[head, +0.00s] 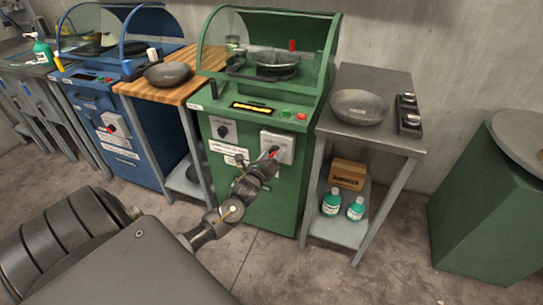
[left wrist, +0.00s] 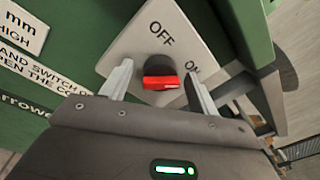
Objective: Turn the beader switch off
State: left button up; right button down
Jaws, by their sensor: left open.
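The green machine (head: 255,195) stands in the middle of the head view, with a white switch plate (head: 285,142) on its front. In the left wrist view the plate (left wrist: 181,32) reads OFF at its top and ON to the right. My left gripper (left wrist: 157,72) is open, one finger on each side of the knob, with gaps visible. In the head view my left gripper (head: 267,160) partly hides the switch. My right gripper is not visible.
A blue machine (head: 110,125) stands to the left. A wooden-topped table (head: 185,88) with a dark pan is between the machines. A metal table (head: 385,135) with a bowl (head: 359,107) stands to the right. Concrete floor in front is clear.

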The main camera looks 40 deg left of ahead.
pick_arm(q)
jog(key=c, duration=0.9)
